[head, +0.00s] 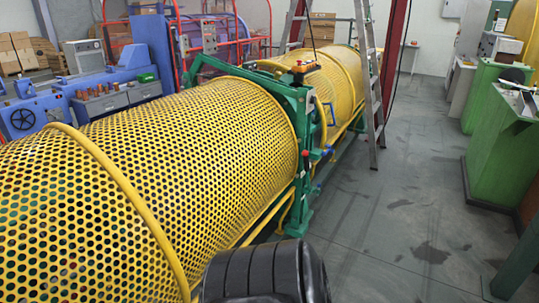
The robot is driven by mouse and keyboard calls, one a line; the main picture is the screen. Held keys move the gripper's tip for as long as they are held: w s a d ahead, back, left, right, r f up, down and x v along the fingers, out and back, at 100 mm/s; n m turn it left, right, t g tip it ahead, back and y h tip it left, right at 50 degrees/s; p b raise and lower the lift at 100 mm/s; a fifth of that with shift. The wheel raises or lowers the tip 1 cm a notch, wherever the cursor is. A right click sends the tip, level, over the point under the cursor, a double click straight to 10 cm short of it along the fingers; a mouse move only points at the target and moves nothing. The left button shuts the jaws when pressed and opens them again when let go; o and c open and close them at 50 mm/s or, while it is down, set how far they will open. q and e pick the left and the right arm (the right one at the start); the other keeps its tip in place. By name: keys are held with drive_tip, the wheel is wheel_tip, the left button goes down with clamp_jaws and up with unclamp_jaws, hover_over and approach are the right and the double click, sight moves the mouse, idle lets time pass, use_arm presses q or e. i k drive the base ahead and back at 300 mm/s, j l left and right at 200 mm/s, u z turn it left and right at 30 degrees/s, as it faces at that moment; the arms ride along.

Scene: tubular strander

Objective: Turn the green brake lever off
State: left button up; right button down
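A green frame (301,110) stands across the yellow perforated guard of the strander (190,150). A small red knob (305,153) shows on the frame's right post, with a blue part (318,154) just right of it. Green pieces run down to the floor below them. I cannot tell for sure which green piece is the brake lever, or how it is set. Neither of my grippers is in view.
A stepladder (370,75) stands behind the frame, beside a dark red post (394,45). Green cabinets (500,130) stand at the right. Blue machinery (110,80) is at the left. The grey floor (400,220) between guard and cabinets is clear. A black ribbed shape (265,275) fills the bottom centre.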

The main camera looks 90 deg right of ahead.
sight(308, 174)
drive_tip(key=z, duration=3.1)
drive_tip(key=i+l, duration=0.55)
